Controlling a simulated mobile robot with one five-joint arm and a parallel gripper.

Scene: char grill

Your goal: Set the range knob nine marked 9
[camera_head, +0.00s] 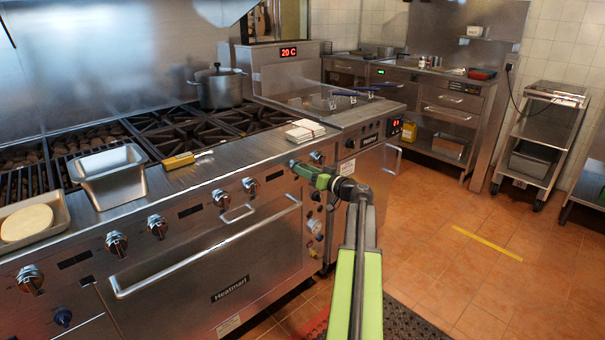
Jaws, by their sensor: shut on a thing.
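A row of silver and black knobs runs along the front panel of the steel range (205,290). My gripper (297,166), green and black, reaches forward to the right part of this row. It is shut on a range knob (292,162), which is mostly hidden behind the jaws. The number 9 is not legible, and the knob's pointer angle cannot be seen. A free knob (317,156) sits just right of the gripper, and two more (250,185) (221,197) are to its left.
An oven door handle (205,250) sticks out below the knobs. On the range top are a pot (217,88), a steel pan (110,172), a yellow-handled tool (180,161) and white cloths (305,130). Open tiled floor (450,220) lies to the right.

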